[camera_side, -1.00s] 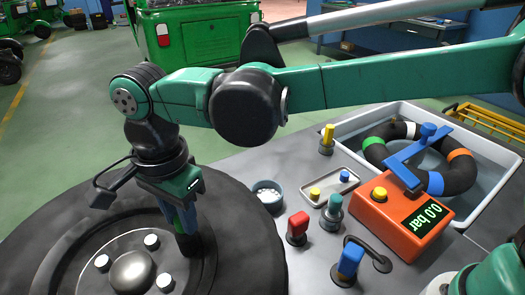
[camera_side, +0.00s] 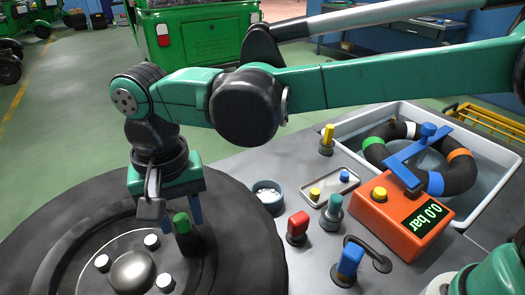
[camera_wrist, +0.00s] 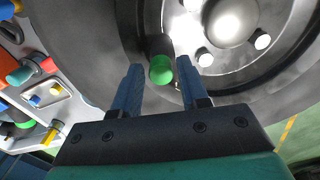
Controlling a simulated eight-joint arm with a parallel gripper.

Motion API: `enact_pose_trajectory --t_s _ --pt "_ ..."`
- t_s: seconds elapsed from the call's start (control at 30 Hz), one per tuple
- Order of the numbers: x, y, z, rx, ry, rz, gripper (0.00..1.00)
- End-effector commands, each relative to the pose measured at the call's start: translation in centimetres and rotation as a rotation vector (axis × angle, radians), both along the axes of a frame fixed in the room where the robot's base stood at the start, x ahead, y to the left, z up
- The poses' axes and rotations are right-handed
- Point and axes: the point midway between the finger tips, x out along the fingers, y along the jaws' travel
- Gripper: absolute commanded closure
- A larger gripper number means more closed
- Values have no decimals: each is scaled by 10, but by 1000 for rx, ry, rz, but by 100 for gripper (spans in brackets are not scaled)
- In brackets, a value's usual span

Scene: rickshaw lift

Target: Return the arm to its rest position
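A black valve stem with a green cap (camera_side: 181,222) stands upright on the large black wheel (camera_side: 245,215). In the wrist view the green cap (camera_wrist: 160,70) shows between the tips of my two blue fingers, with a gap on each side. My gripper (camera_wrist: 157,64) is open and holds nothing. In the side view one blue finger (camera_side: 196,208) shows just behind the cap; the wrist camera and the gripper body hide much of the other. How far the fingertips are above the cap is hard to tell. My arm reaches in from the right, with the wrist pointing down.
An orange gauge box (camera_side: 400,222) reading 0.0 bar stands on the grey bench at right, before a water tub (camera_side: 480,220) with a dark ring. A small bowl (camera_side: 267,194), a tray (camera_side: 330,187), a red-topped part (camera_side: 298,226) and a blue-topped part (camera_side: 349,262) stand near the wheel.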

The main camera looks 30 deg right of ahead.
Motion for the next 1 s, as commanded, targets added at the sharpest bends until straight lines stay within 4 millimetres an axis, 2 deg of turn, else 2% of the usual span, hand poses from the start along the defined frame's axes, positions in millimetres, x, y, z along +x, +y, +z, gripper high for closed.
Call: enact_pose_trajectory --t_s 0.2,0.33,0.47,0.67,0.8,1.0 --pt "0 0 0 0 0 409 61" --pt "0 0 0 1 0 616 61" --pt "0 0 0 1 0 713 61" --pt "0 0 0 1 0 720 61" --pt "0 0 0 1 0 719 100" --pt "0 0 0 1 0 718 100"
